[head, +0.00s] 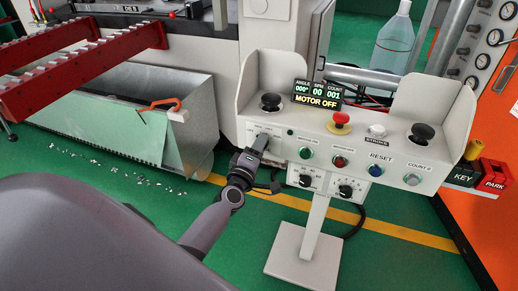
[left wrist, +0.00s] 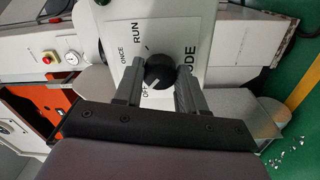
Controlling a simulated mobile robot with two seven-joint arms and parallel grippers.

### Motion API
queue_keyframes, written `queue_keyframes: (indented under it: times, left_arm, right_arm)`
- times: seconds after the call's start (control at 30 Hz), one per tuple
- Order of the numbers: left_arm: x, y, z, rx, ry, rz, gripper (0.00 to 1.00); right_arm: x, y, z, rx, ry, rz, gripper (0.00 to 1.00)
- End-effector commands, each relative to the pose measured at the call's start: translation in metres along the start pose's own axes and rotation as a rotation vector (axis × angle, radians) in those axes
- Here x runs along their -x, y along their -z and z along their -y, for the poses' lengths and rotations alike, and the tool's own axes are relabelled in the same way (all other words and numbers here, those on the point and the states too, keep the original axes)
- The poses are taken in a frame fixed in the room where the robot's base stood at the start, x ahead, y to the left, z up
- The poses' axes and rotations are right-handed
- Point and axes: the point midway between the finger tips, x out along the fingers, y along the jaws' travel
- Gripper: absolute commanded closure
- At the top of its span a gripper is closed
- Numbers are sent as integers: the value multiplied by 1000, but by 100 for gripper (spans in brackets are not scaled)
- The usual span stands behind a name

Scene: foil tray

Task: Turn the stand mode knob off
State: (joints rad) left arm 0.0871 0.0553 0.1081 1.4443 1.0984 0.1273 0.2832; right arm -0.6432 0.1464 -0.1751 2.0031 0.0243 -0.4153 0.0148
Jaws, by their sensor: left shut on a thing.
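A white control stand (head: 350,125) stands on a single post in the middle of the head view. My left gripper (head: 258,146) is at the left end of its front panel. In the left wrist view its two fingers (left wrist: 157,85) are shut on the black mode knob (left wrist: 160,68), one on each side. The knob's plate (left wrist: 135,60) reads ONCE, RUN and MODE, with a partly hidden label that looks like OFF. A pale mark on the knob appears to face that label. In the head view the gripper hides the knob. My right gripper is not in view.
The stand's display (head: 317,94) reads MOTOR OFF. A red mushroom button (head: 341,118), black palm buttons and several small controls sit on the stand. Two lower knobs (head: 345,190) are close to my left gripper's right. A metal chute (head: 190,125) stands at left; green floor is open below.

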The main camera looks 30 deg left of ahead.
Motion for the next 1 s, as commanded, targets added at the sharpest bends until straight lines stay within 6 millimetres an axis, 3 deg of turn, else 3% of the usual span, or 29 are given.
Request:
queue_keyframes:
  times: [0.4, 0.93, 0.97, 1.0]
  left_arm:
    - [0, 0, 1, 179, 1, -6, 91]
    - [0, 0, 1, 202, 1, -6, 91]
    - [0, 0, 1, 201, 1, -6, 54]
    - [0, 0, 1, 201, 1, -6, 41]
  right_arm:
    - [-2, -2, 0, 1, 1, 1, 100]
    - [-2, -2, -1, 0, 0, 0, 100]
    - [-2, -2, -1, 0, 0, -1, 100]
    - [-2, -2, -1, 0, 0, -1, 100]
